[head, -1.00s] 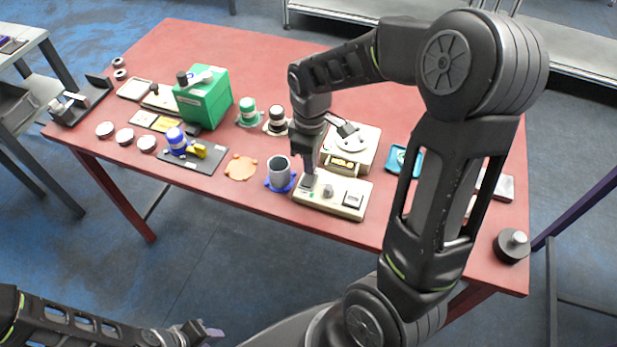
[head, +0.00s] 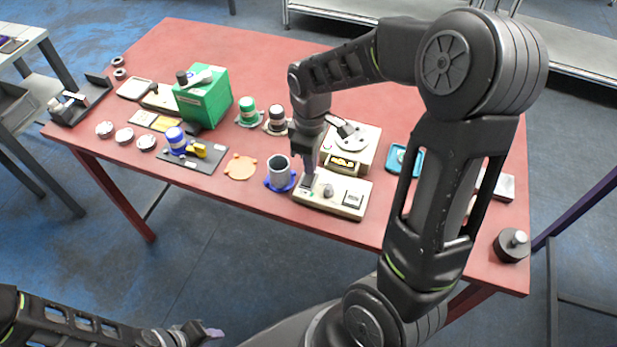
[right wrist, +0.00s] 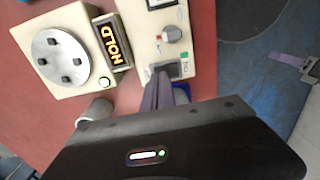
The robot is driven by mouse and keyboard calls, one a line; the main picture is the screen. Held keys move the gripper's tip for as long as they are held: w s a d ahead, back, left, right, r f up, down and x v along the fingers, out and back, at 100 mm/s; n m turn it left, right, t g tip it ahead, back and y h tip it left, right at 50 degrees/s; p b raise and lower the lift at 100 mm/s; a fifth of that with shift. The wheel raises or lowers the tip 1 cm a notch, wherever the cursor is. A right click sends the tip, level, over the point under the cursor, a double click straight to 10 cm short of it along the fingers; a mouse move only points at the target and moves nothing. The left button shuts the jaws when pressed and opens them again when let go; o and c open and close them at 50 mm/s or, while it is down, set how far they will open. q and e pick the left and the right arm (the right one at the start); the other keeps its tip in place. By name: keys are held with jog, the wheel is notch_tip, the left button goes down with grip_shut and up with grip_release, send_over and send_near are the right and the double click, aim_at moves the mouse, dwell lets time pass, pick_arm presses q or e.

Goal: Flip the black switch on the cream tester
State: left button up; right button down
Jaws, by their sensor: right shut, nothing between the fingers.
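The cream tester (head: 328,204) lies near the table's front edge, with a grey knob (head: 329,190) in its middle and a dark-framed window (head: 353,199) at its right end. My right gripper (head: 306,181) is shut and empty, pointing down at the tester's left end. In the right wrist view its fingertips (right wrist: 160,75) are at the black switch (right wrist: 174,70), partly covering it. They look in contact or very close; I cannot tell which. A green label (right wrist: 185,56) sits beside the switch. My left gripper (head: 212,333) is off the table at lower left; its jaw opening is unclear.
A cream device with a round plate (head: 352,140) and a lit "HOLD" display (right wrist: 115,45) stands just behind the tester. A grey cup (head: 280,172) on a blue holder stands close left. A blue tray (head: 404,160) lies to the right. The front floor is clear.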

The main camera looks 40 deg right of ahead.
jog(key=shift+f+b, duration=0.5)
jog(key=shift+f, duration=0.25)
jog(key=shift+r, duration=0.1)
notch_tip(320, 180, up, 7)
jog(key=p, duration=0.5)
jog(key=shift+p, duration=0.3)
dwell(0.6)
